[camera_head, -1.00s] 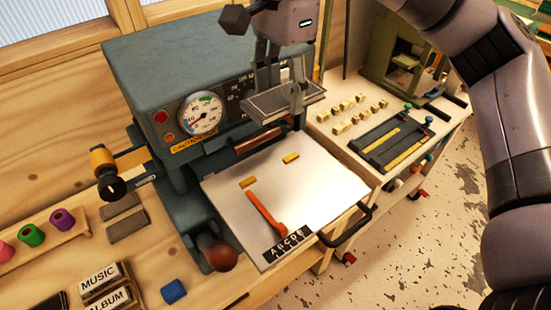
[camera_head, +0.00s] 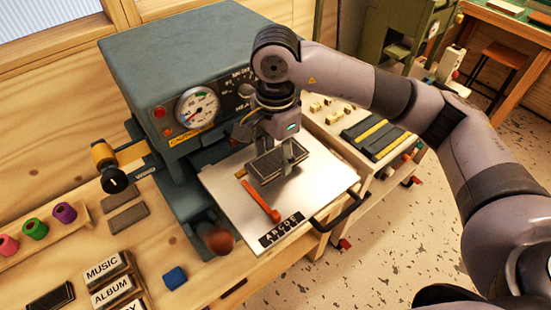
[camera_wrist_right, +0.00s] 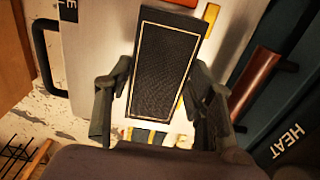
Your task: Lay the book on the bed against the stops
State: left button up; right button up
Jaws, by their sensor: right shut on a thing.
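The book (camera_head: 264,166) is dark with a thin gold border. My right gripper (camera_head: 281,158) is shut on it and holds it flat over the pale metal bed (camera_head: 320,190) of the press. In the right wrist view the book (camera_wrist_right: 165,65) lies between the two fingers (camera_wrist_right: 160,110). I cannot tell whether it touches the bed. One yellow stop (camera_head: 240,173) shows just left of the book in the head view. Another yellow piece (camera_wrist_right: 181,105) is partly hidden beside the book in the wrist view. My left gripper is not in view.
The teal press (camera_head: 180,60) stands close behind. A black handle (camera_head: 338,212) is at the bed's right edge. Label blocks (camera_head: 110,280) stand at lower left.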

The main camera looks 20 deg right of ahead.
aim_at(275, 160)
notch_tip(275, 160, down, 3)
jog(key=shift+r+p, duration=0.1)
jog(key=shift+p, duration=0.2)
jog(key=o, duration=0.7)
jog(key=shift+f, duration=0.2)
jog(key=o, duration=0.5)
jog(key=shift+r, duration=0.1)
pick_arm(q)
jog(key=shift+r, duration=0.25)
